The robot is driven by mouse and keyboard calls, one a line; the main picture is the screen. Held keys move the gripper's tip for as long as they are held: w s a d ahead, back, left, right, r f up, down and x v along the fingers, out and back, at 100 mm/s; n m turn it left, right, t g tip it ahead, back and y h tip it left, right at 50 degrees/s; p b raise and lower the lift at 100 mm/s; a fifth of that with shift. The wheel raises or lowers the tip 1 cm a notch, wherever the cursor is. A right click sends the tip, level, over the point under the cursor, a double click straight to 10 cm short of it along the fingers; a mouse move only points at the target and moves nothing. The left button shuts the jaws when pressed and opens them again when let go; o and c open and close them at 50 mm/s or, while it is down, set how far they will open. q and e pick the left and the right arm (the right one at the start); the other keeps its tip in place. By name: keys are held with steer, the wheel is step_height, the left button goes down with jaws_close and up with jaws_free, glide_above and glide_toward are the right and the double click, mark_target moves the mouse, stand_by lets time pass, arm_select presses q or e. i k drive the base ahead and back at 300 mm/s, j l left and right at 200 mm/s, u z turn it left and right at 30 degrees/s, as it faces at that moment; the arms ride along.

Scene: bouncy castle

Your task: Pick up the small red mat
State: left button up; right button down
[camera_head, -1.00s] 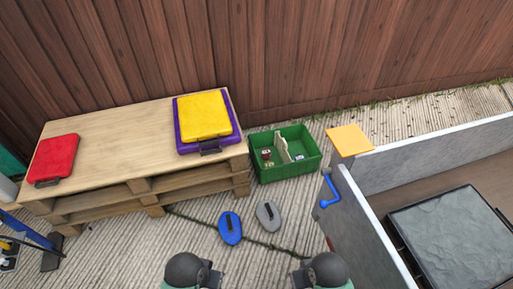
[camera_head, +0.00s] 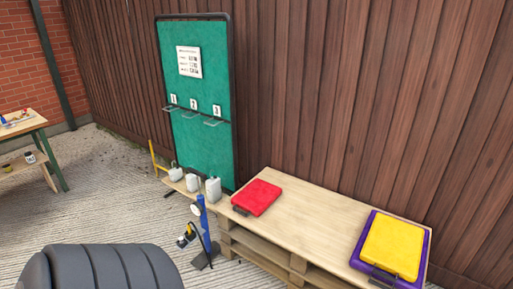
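The small red mat (camera_head: 257,197) lies flat on the left end of the wooden pallet table (camera_head: 304,232). It has a dark handle at its front left edge. A yellow mat (camera_head: 393,245) lies on top of a larger purple mat (camera_head: 419,272) at the table's right end, apart from the red one. Neither of my grippers shows in the head view.
A green board (camera_head: 207,85) with numbered hooks stands against the wooden fence (camera_head: 325,80). Several grey weights (camera_head: 213,190) and a blue pump (camera_head: 203,222) stand left of the pallet table. A workbench (camera_head: 22,135) is at the far left. Open paving lies between.

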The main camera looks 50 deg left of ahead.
mark_target(255, 197)
steer(key=j+u, duration=0.15)
steer(key=u, duration=0.35)
steer(key=j+u, duration=0.15)
steer(key=u, duration=0.35)
steer(key=j+u, duration=0.2)
steer(key=u, duration=0.25)
